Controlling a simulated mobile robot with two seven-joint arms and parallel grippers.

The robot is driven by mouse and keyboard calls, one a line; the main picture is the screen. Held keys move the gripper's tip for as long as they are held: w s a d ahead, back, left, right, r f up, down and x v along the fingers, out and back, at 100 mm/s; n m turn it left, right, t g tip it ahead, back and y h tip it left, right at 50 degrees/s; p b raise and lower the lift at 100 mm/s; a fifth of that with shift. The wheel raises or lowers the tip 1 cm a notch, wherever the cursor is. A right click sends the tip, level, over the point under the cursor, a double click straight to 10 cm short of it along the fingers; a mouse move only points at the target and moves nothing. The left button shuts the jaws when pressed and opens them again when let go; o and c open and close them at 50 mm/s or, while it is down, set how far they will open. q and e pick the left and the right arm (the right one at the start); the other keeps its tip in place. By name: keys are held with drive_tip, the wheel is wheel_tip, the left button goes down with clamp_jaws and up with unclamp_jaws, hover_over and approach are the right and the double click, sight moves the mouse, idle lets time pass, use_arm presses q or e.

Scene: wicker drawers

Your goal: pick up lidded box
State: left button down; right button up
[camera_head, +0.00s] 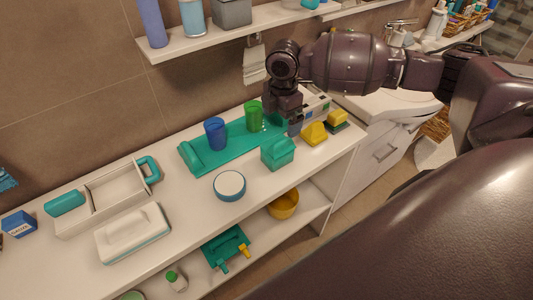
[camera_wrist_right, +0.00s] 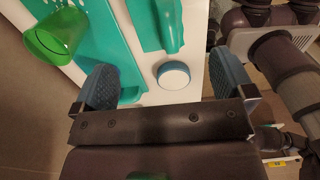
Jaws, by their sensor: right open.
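A teal box (camera_head: 277,154) with a peaked, lid-like top stands near the counter's front edge in the head view. A white rectangular box (camera_head: 132,234) with a teal lower edge lies at the left and also looks lidded. I cannot tell for certain which is the lidded box. My right gripper (camera_head: 291,122) is above the counter, just behind and right of the teal box. In the right wrist view its fingers (camera_wrist_right: 165,85) are wide apart with nothing held. A teal shape (camera_wrist_right: 168,25) shows beyond them, probably the teal box. My left gripper is not in view.
A teal tray (camera_head: 193,154) bears a blue cup (camera_head: 215,134) and a green cup (camera_head: 254,116). A round white-topped tin (camera_head: 229,186) stands in front. A white caddy (camera_head: 108,191) is at left. Yellow blocks (camera_head: 314,133) lie right of the teal box. A shelf (camera_head: 190,43) is above.

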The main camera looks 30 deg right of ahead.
sight(277, 154)
drive_tip(key=shift+s+d+f, duration=0.2)
drive_tip(key=shift+s+d, duration=0.1)
drive_tip(key=shift+f, duration=0.3)
drive_tip(key=f, duration=0.6)
drive_tip(key=w+f, duration=0.1)
drive_tip(key=f, duration=0.2)
drive_tip(key=shift+a+f, duration=0.4)
drive_tip(key=c, duration=1.1)
drive_tip(key=shift+r, duration=0.1)
